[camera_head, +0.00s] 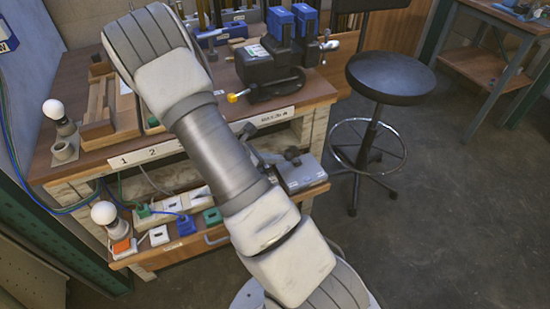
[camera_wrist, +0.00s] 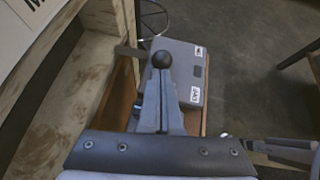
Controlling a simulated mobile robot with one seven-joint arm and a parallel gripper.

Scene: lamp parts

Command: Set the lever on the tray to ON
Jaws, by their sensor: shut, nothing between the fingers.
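The lever's black ball knob (camera_wrist: 163,60) shows in the wrist view just beyond my gripper's fingertips (camera_wrist: 160,76). The two grey fingers lie together, shut and empty. I cannot tell whether they touch the knob. The lever belongs to a grey box (camera_wrist: 188,62) with two small labels on its right side, too small to read surely. In the head view the grey box (camera_head: 304,178) sits on the lower shelf, with the dark knob (camera_head: 291,153) above its top. My forearm hides what lies to its left. The lever's shaft is mostly hidden by the fingers.
A wooden post and board (camera_wrist: 75,75) stand close on the left in the wrist view. The upper bench (camera_head: 290,101) overhangs the lower shelf, which holds coloured plugs (camera_head: 186,225) and a bulb (camera_head: 103,212).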

